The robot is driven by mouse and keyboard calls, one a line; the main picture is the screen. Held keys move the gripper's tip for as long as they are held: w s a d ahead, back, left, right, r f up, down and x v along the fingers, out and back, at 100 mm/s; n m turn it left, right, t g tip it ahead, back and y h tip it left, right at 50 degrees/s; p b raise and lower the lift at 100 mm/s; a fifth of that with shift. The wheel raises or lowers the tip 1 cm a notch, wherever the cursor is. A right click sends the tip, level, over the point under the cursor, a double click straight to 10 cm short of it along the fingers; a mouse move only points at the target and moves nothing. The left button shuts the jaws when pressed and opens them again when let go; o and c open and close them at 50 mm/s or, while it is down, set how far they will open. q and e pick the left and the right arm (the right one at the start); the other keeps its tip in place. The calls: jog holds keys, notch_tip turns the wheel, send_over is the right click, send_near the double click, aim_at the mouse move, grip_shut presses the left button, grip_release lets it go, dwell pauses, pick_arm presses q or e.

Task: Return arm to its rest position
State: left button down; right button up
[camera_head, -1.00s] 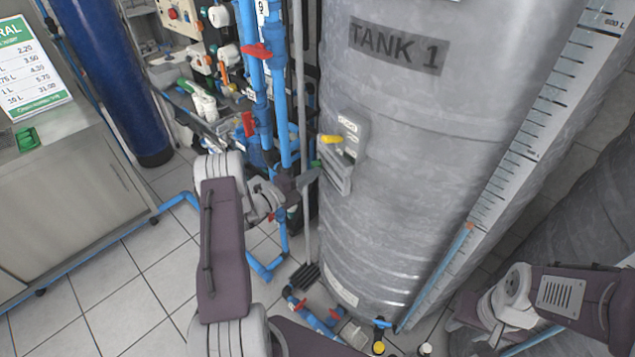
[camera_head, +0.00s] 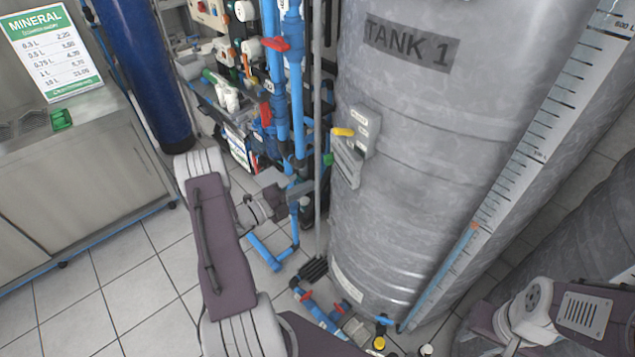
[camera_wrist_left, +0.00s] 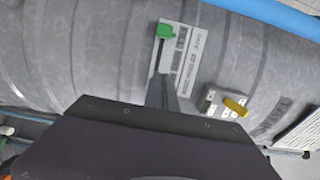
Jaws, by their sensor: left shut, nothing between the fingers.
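My left arm comes in from the lower left in the head view. Its gripper (camera_head: 302,190) is shut and empty, beside the tall grey tank marked TANK 1 (camera_head: 420,150). A small green handle (camera_head: 328,159) sits just above and right of the fingertips. In the left wrist view the shut fingers (camera_wrist_left: 162,92) point toward the green handle (camera_wrist_left: 165,31) and a label plate on the tank. A panel with a yellow handle (camera_head: 343,132) is on the tank; the yellow handle (camera_wrist_left: 235,106) also shows right of the fingers. My right arm is at the lower right; its gripper is out of sight.
Blue vertical pipes with red valve handles (camera_head: 275,44) stand close behind my left gripper. Low blue pipes (camera_head: 322,318) run along the floor by the tank. A metal counter (camera_head: 85,185) and a dark blue cylinder (camera_head: 145,75) are at left. The tiled floor (camera_head: 140,295) there is clear.

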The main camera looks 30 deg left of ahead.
pick_arm(q)
jog(key=shift+s+a+f, duration=0.1)
jog(key=shift+s+a, duration=0.25)
jog(key=shift+s, duration=0.1)
